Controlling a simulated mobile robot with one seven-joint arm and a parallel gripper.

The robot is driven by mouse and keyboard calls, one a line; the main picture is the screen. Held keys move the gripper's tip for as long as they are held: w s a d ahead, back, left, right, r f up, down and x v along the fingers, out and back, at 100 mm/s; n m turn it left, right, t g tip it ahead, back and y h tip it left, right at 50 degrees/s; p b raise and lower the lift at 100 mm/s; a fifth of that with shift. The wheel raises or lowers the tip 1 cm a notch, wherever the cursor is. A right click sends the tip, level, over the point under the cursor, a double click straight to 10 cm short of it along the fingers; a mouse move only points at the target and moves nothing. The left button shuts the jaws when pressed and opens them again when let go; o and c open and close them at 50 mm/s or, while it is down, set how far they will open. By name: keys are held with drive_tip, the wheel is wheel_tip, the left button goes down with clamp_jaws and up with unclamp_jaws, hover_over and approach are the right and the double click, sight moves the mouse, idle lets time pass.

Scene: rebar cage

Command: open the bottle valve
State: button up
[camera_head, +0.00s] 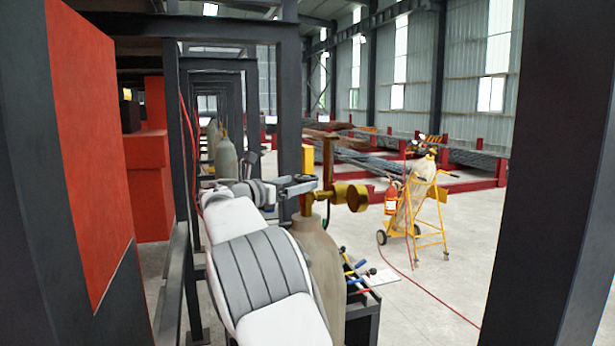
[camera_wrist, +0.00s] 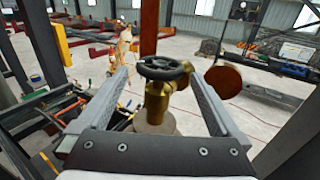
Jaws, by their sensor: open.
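The gas bottle (camera_head: 322,262) stands upright beside my arm; its tan shoulder also shows in the wrist view (camera_wrist: 168,126). On top is a brass valve (camera_wrist: 155,101) with a dark spoked handwheel (camera_wrist: 165,68). A round brass regulator part (camera_head: 352,196) sticks out to the right of the valve. It shows as a brown disc in the wrist view (camera_wrist: 223,80). My gripper (camera_wrist: 159,76) is open, with one finger on each side of the handwheel and gaps visible on both sides. In the head view my gripper (camera_head: 298,184) partly hides the valve top.
A dark rack (camera_head: 363,318) holding blue- and red-handled tools stands right of the bottle. Dark steel posts (camera_head: 290,110) and a red panel (camera_head: 90,130) crowd the left. A yellow trolley (camera_head: 428,215) with another bottle stands on open floor at right, with a red hose trailing.

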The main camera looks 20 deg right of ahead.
sight(308, 176)
drive_tip(key=shift+p+x, duration=0.45)
drive_tip(key=shift+x, duration=1.9)
drive_tip(key=c, duration=1.2)
drive_tip(key=shift+o, duration=0.2)
drive_tip(key=shift+f+n+t+y+b, duration=0.15)
drive_tip(key=shift+n+t+y+b, duration=0.2)
drive_tip(key=shift+b, duration=0.4)
